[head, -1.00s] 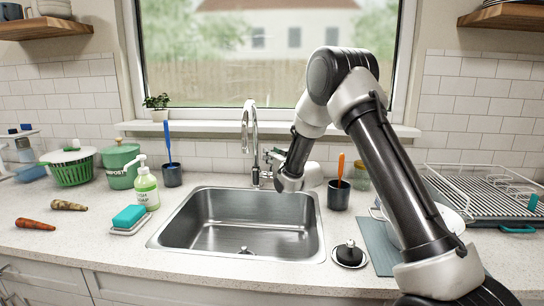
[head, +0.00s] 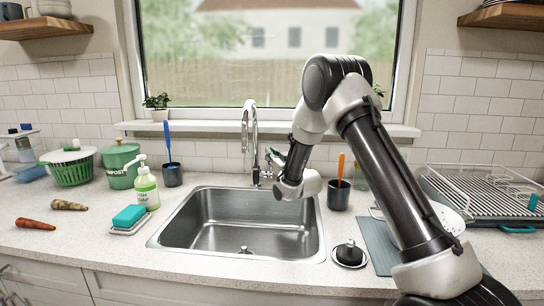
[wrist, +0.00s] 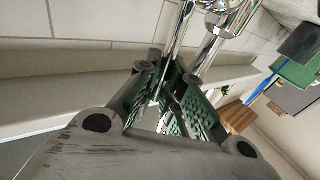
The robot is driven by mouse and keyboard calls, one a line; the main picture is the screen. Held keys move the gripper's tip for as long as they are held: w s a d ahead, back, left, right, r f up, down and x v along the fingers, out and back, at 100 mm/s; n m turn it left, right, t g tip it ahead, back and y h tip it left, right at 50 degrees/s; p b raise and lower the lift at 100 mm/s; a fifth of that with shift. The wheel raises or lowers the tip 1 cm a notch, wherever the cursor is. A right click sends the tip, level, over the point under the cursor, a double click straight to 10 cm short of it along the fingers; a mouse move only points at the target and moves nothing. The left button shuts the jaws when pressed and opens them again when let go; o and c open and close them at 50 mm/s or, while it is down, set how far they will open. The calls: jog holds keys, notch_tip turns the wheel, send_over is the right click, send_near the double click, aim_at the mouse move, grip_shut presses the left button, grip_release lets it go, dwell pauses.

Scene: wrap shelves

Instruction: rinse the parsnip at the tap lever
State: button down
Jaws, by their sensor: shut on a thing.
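The parsnip (head: 69,205), pale and tapered, lies on the left counter, well away from my gripper. The chrome tap (head: 255,140) stands behind the sink, and its lever is on the right side of its body, largely hidden by my gripper (head: 273,161). In the wrist view, my gripper's green-padded fingers (wrist: 168,98) are closed at the chrome lever (wrist: 163,72), beside the tap body (wrist: 212,42). My gripper is shut on the tap lever. No water stream is visible under the spout.
The steel sink (head: 165,232) is empty. A carrot (head: 35,224) lies near the parsnip. A soap bottle (head: 146,190) and blue sponge (head: 129,215) stand left of the sink. A dark cup (head: 338,196) and drain plug (head: 349,253) are at its right.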

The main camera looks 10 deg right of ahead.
jog(key=c, duration=1.5)
grip_release()
jog(key=v, duration=1.2)
jog(key=shift+d, duration=0.1)
